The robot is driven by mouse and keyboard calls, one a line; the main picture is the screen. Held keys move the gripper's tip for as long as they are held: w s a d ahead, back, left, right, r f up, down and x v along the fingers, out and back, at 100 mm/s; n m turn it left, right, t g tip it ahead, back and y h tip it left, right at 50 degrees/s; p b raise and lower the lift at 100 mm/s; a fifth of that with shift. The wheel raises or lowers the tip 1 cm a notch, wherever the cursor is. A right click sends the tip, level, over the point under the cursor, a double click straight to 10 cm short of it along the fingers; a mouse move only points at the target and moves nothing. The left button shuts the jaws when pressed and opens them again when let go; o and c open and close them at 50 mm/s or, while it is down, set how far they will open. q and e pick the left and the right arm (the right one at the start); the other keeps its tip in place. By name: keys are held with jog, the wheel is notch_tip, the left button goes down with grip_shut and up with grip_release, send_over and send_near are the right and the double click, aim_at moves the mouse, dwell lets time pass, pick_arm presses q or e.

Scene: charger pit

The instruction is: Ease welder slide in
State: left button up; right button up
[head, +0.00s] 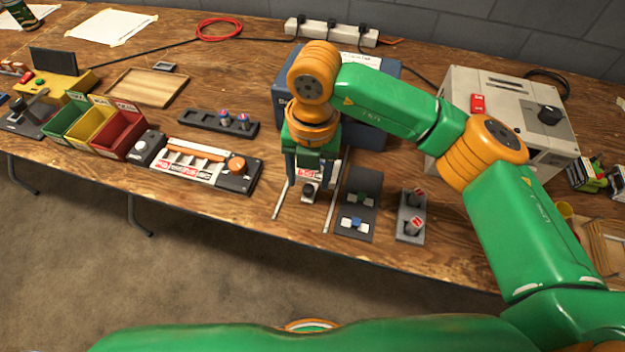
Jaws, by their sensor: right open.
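A dark blue box (375,95), which I take to be the welder, stands on the bench behind my right wrist; much of its front is hidden by my arm. Two thin silver rails (333,210) run from its front toward the near bench edge. My right gripper (307,197) points down between the rails, open. A small dark knob or handle with a white and red label shows at its fingertips; whether they touch it I cannot tell. The slide itself is mostly hidden under the gripper. My left gripper is not in view.
A pale machine (540,140) stands at right. Left are a grey-white tray (195,163), coloured bins (122,132) and a dark holder (205,121).

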jog(key=shift+f, duration=1.2)
grip_shut()
dwell(0.5)
